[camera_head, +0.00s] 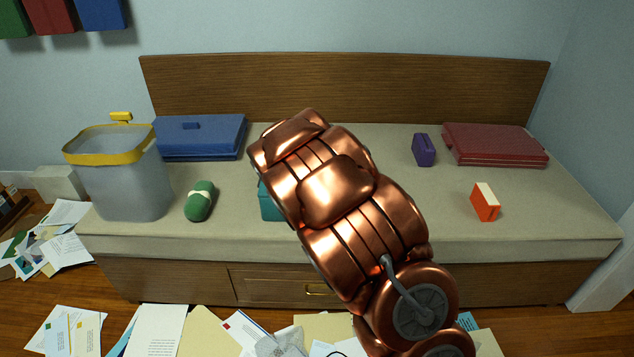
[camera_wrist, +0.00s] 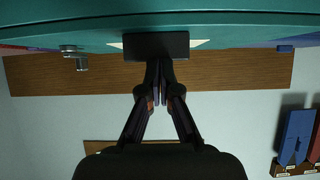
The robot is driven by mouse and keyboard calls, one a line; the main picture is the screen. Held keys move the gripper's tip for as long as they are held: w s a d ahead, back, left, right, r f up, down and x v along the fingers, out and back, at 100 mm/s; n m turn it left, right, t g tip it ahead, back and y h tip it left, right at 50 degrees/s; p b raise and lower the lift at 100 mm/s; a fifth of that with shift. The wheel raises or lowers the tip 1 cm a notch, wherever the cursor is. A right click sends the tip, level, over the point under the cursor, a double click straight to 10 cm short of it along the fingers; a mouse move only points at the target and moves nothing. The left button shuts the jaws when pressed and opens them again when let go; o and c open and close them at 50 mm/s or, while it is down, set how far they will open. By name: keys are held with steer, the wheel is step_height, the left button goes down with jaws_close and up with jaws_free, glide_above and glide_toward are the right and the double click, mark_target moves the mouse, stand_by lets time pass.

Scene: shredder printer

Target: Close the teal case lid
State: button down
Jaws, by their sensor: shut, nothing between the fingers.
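The teal case (camera_head: 271,203) lies on the bench, mostly hidden behind my copper-coloured arm in the head view. In the wrist view, which looks upside down, a broad teal surface of it (camera_wrist: 250,25) fills the top edge. A dark rectangular block (camera_wrist: 156,46) is against this surface, possibly its handle. My gripper (camera_wrist: 158,78) is shut and empty, with its fingertips at or very near the block. I cannot tell whether they touch. The lid's angle is not clear from these views. My gripper is hidden in the head view.
A blue case (camera_head: 200,137), a red case (camera_head: 495,145), a purple box (camera_head: 423,150), an orange box (camera_head: 485,202) and a green roll (camera_head: 200,201) lie on the bench. A yellow-rimmed bin (camera_head: 125,185) is at left. Papers (camera_head: 155,330) litter the floor.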

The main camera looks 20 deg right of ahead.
steer(key=shift+r, duration=0.15)
step_height(320, 180, up, 4)
steer(key=shift+f+p, duration=0.1)
steer(key=shift+p, duration=0.2)
steer(key=s+a+f+b, duration=0.2)
steer(key=s+a+f, duration=0.1)
steer(key=s, duration=0.5)
steer(key=shift+s+a+f, duration=0.2)
steer(key=shift+s+a, duration=0.05)
steer(key=shift+a, duration=0.3)
